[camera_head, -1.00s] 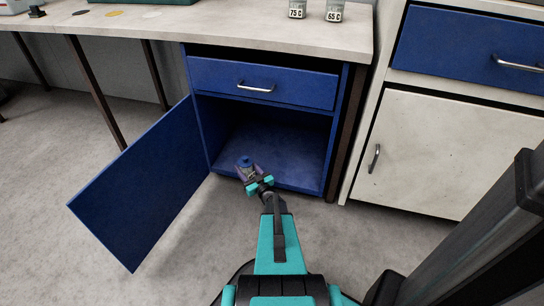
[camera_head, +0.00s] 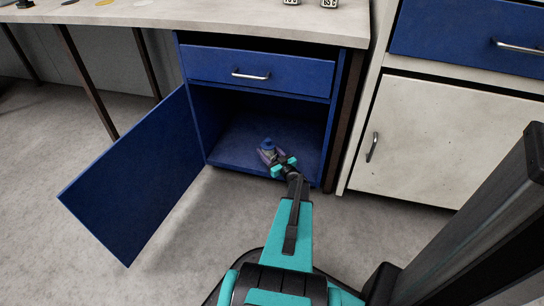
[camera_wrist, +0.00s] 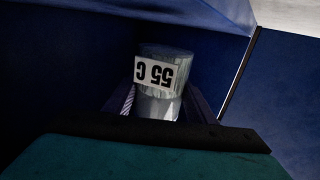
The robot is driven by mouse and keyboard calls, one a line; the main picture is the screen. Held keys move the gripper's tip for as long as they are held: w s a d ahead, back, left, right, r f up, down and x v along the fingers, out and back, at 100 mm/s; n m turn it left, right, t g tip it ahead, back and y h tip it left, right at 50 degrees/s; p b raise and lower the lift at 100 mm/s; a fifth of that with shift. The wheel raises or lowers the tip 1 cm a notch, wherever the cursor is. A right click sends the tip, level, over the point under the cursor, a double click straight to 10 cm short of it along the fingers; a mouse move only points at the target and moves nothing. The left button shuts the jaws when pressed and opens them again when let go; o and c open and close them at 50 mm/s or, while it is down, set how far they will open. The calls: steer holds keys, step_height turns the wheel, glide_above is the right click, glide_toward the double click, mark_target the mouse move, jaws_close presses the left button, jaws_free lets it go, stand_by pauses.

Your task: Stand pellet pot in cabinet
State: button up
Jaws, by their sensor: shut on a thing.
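The pellet pot (camera_wrist: 160,104) is a grey, see-through pot with a white "55 C" label that reads upside down in the wrist view. In the head view, the pot (camera_head: 267,144) is small and bluish at the end of my arm. My gripper (camera_head: 268,154) is shut on the pot, with a dark finger on each side of it. The blue cabinet (camera_head: 235,158) is open below its drawer. The pot is at the cabinet's opening, over the front part of its floor; whether it touches the floor I cannot tell.
The cabinet's blue door (camera_head: 130,180) is swung wide open to the left. The shut blue drawer (camera_head: 255,72) is above the opening. A white cabinet (camera_head: 415,145) stands at the right. The cabinet floor around the pot looks clear.

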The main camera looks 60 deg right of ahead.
mark_target(272, 154)
steer(key=shift+s+d, duration=0.25)
steer(key=shift+d, duration=0.3)
steer(key=shift+s+d, duration=0.25)
steer(key=shift+d, duration=0.25)
steer(key=shift+f, duration=0.1)
steer(key=shift+f+b, duration=0.95)
steer(key=shift+f, duration=0.75)
steer(key=shift+f+b, duration=0.15)
steer(key=shift+b, duration=0.15)
steer(key=o, duration=1.4)
steer(key=shift+c, duration=0.2)
steer(key=shift+p, duration=0.3)
